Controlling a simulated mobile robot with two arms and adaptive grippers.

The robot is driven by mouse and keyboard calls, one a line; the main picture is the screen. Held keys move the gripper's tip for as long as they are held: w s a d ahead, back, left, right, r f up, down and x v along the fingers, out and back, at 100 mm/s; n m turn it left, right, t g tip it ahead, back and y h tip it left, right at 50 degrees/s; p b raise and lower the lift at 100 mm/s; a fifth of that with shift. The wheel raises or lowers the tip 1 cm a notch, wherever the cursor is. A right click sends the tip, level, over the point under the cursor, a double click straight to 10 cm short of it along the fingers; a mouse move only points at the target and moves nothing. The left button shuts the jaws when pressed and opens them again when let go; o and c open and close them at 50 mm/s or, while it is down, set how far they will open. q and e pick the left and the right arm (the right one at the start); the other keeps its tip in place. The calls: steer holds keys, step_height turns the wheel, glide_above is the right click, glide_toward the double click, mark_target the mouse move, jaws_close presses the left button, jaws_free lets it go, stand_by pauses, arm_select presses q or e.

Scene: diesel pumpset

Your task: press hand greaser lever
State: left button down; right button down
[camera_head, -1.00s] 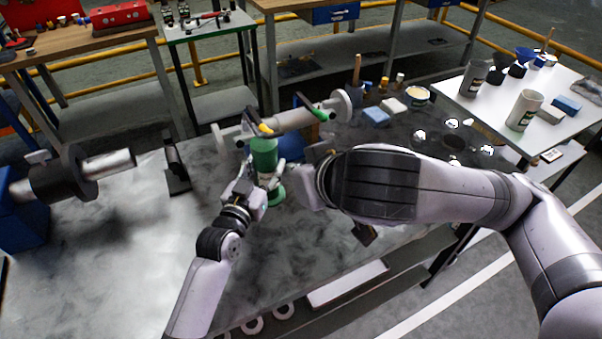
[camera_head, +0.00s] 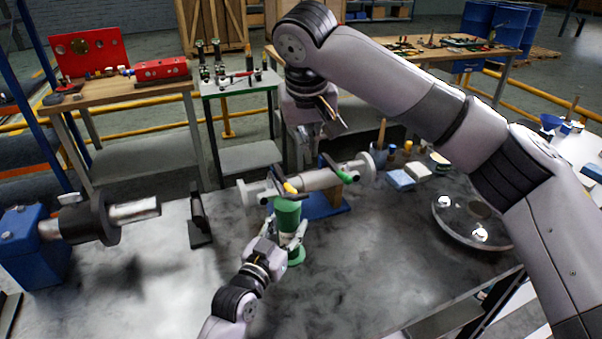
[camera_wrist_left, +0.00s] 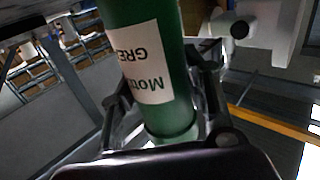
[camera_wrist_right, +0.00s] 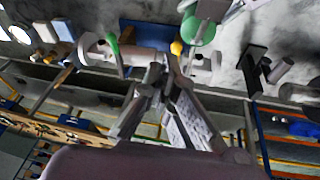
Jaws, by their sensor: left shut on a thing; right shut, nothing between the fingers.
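The hand greaser is a green cylinder (camera_head: 287,214) with a white label, standing about upright over the bench. My left gripper (camera_head: 290,240) is shut around its lower part. In the left wrist view the green body (camera_wrist_left: 155,60) and its label lie between the fingers (camera_wrist_left: 170,125). A yellow-tipped part (camera_head: 290,187) shows just above the greaser; I cannot tell whether it is its lever. My right gripper (camera_head: 322,132) is shut and empty, raised beyond the greaser. In the right wrist view its fingertips (camera_wrist_right: 163,68) point toward the yellow tip (camera_wrist_right: 176,47), apart from the greaser (camera_wrist_right: 198,28).
A grey flanged shaft (camera_head: 318,180) with a green-tipped part (camera_head: 343,175) lies behind the greaser, by a blue block (camera_head: 325,207). A round metal tray (camera_head: 470,240) lies right. A black bracket (camera_head: 199,225) and blue machine (camera_head: 35,245) stand left. The front bench is clear.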

step_height(320, 180, up, 10)
steer(key=s+a+n+g, duration=0.1)
steer(key=s+a+g, duration=0.1)
steer(key=g, duration=0.1)
steer(key=shift+s+a+n+g+y, duration=0.25)
steer(key=shift+n+g+y, duration=0.15)
glide_above(301, 194)
steer(key=f, duration=1.2)
steer(key=shift+w+f, duration=0.2)
steer(key=shift+w, duration=0.15)
steer(key=shift+s+f, duration=0.25)
steer(key=shift+f, duration=0.15)
steer(key=shift+f, duration=0.1)
